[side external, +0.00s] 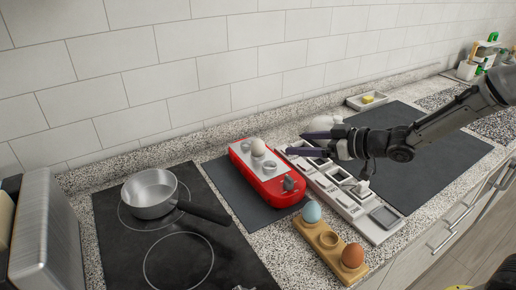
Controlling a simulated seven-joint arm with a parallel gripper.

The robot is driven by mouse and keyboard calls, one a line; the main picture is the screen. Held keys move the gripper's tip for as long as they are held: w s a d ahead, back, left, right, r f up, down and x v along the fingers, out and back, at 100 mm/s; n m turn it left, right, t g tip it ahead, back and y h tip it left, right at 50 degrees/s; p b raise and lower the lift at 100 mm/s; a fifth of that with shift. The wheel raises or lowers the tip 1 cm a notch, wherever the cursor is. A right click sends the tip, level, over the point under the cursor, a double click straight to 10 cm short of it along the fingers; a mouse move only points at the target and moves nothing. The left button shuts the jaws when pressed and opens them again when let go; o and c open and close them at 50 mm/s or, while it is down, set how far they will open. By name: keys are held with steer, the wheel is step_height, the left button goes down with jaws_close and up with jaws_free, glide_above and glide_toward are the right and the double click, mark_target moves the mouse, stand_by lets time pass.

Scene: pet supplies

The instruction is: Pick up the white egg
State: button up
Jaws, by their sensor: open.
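The white egg (258,147) sits upright in a cup on the grey top of a red appliance (272,187). My gripper (303,143) reaches in from the right with its purple-tipped fingers spread apart. It is open, with nothing visibly held, and its fingertips are to the right of the white egg, apart from it in the picture. The exact gap in depth cannot be told from this single view.
A wooden holder (329,239) at the front carries a blue egg (312,211) and a brown egg (352,255). A light compartment tray (376,236) lies under my arm. A pot (150,194) stands on the cooktop (110,235). A small dish (382,98) is near the wall.

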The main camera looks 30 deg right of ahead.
mark_target(264, 148)
steer(key=shift+w+f, duration=0.2)
steer(key=shift+f, duration=0.35)
steer(key=x, duration=0.8)
steer(key=shift+f, duration=0.1)
steer(key=shift+f+x, duration=0.2)
steer(key=shift+x, duration=1.1)
steer(key=shift+f+x, duration=0.2)
steer(key=shift+x, duration=1.15)
steer(key=shift+s, duration=0.2)
steer(key=c, duration=1.3)
jaws_close()
steer(key=shift+r, duration=0.1)
